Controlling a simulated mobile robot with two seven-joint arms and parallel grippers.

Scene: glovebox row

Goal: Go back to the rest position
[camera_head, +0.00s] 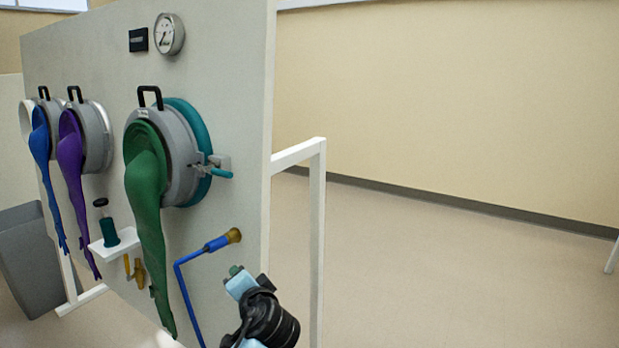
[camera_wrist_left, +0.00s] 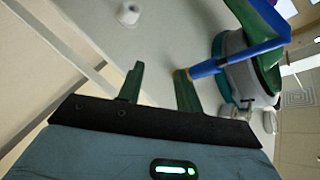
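My left gripper (camera_head: 236,271) is low in the head view, in front of the panel and just below the brass fitting (camera_head: 234,236) with the blue hose (camera_head: 190,258) on it. In the left wrist view my left gripper's two green fingers (camera_wrist_left: 159,84) stand apart with nothing between them. The blue hose (camera_wrist_left: 235,60) and its brass end (camera_wrist_left: 181,75) show just beyond the right-hand finger; I cannot tell the exact gap. My right gripper is in neither view.
The glovebox panel (camera_head: 85,40) has ports with a green glove (camera_head: 147,195), a purple glove (camera_head: 71,160) and a blue glove (camera_head: 41,145). A small shelf (camera_head: 112,244) juts out. A white frame (camera_head: 317,230) stands at the panel's right end. Open floor (camera_head: 450,270) lies to the right.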

